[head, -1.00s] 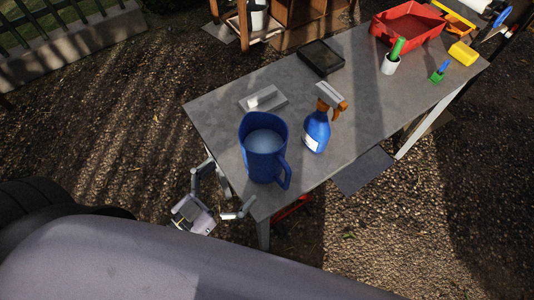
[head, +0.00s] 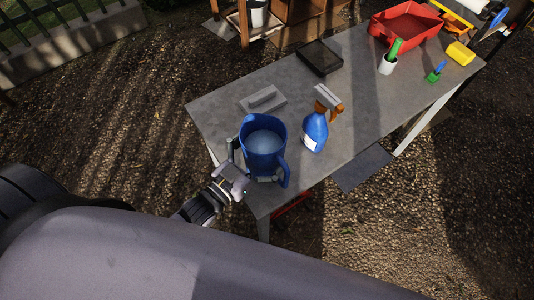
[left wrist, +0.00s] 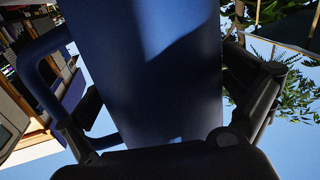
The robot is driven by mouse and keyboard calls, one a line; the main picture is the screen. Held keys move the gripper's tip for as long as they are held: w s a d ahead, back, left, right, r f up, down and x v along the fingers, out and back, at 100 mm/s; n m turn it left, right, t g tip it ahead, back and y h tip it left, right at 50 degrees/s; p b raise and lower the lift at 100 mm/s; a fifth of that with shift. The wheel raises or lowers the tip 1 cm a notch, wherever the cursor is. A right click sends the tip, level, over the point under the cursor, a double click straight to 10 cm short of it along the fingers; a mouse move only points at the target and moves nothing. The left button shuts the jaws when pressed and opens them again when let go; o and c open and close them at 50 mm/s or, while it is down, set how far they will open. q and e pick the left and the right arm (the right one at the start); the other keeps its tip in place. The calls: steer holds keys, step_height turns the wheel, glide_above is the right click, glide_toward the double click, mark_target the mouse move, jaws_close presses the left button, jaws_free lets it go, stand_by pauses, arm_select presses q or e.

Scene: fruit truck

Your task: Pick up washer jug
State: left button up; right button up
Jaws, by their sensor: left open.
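The washer jug (head: 262,150) is a blue, open-topped jug standing upright near the front left corner of the table. Its handle (head: 285,172) points to the lower right in the head view. My left gripper (head: 250,168) is open at the near left side of the jug, with one finger along its left side and the other low at its front near the handle. In the left wrist view the jug (left wrist: 150,75) fills the space between the spread fingers (left wrist: 165,115), and its handle loops out at left. I cannot tell whether either finger touches it. My right gripper is out of view.
The grey table (head: 225,120) holds a blue spray bottle (head: 315,132) just right of the jug and a grey trowel-like block (head: 263,100) behind it. The table's middle is clear.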

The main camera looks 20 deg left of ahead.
arm_select(q)
steer(key=shift+c, duration=0.4)
steer(key=c, duration=1.7)
steer(key=shift+r, duration=0.15)
steer(key=shift+c, duration=0.2)
